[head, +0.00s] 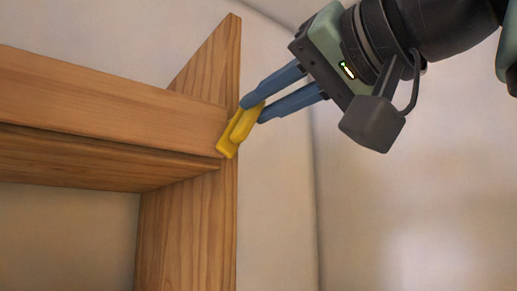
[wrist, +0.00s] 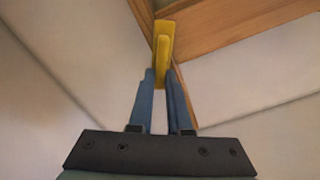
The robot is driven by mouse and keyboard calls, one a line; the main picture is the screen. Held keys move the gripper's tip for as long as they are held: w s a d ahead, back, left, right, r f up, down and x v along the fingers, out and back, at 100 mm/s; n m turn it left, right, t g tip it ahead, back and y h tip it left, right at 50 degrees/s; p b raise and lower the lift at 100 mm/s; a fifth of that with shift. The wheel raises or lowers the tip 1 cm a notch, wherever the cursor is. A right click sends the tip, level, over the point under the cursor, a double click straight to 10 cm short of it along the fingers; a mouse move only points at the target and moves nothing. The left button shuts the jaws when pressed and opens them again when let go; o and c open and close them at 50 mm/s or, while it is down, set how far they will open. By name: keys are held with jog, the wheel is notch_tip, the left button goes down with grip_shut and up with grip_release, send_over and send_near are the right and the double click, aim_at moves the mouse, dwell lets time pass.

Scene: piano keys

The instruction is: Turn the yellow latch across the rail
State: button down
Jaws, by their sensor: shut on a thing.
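The yellow latch (head: 232,135) sits at the right end of the wooden rail (head: 110,95), where the rail meets the upright post (head: 190,235). In the head view it is tilted, its top leaning to the right. My gripper (head: 254,110) comes in from the upper right, its blue fingers shut on the latch. In the wrist view the latch (wrist: 163,45) stands between and beyond the fingertips (wrist: 160,76). Part of the latch's grip is hidden by the fingers.
A second wooden board (head: 90,160) runs under the rail. Plain pale walls (head: 420,220) lie behind, and the room right of the post is free. The open space below the board (head: 65,235) is clear.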

jog(key=shift+w+d+f+m+b, duration=0.2)
jog(key=shift+m+b, duration=0.45)
jog(key=shift+m, duration=1.35)
jog(key=shift+s+a+f+m+b, duration=0.1)
jog(key=shift+f+m+b, duration=0.4)
jog(key=shift+m, duration=1.5)
jog(key=shift+w+d+f+m+b, duration=0.15)
jog(key=shift+m+b, duration=0.65)
jog(key=shift+m, duration=1.2)
jog(key=shift+r, duration=0.15)
jog(key=c, duration=0.9)
grip_release()
jog(key=shift+w+a, duration=0.1)
